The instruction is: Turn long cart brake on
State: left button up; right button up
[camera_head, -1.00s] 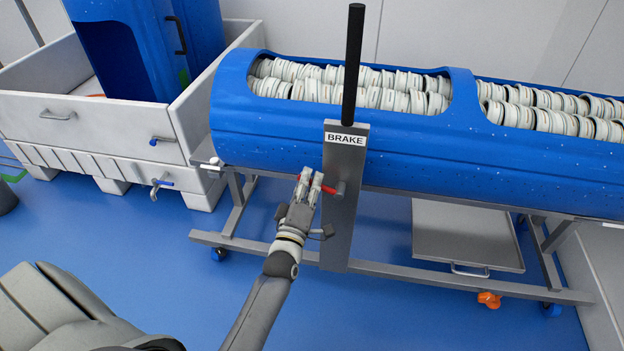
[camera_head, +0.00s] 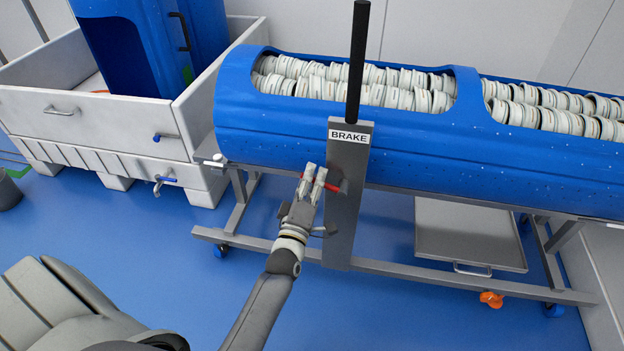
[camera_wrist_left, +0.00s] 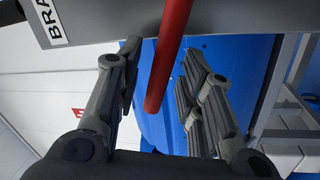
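The brake plate (camera_head: 342,215) is a grey upright panel on the long cart, with a white label (camera_head: 349,136) reading BRAKE. A red brake lever (camera_head: 332,187) sticks out of it to the left, roughly level. My left gripper (camera_head: 314,173) is at this lever, left of the plate, and partly covers it. In the left wrist view the red lever (camera_wrist_left: 170,55) passes between the two spread fingers, with gaps on both sides. The lever's free end shows there. My right gripper is not in view.
The long cart's blue tub (camera_head: 400,130) is full of pale round parts. A black post (camera_head: 357,60) rises above the plate. The cart's lower frame rail (camera_head: 400,268) runs below. A white crate (camera_head: 90,125) stands at left. Blue floor in front is free.

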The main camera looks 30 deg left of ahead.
pick_arm(q)
jog(key=shift+s+f, duration=0.1)
jog(key=shift+s, duration=0.05)
jog(key=v, duration=1.1)
jog(key=shift+s, duration=0.3)
jog(key=shift+d, duration=0.2)
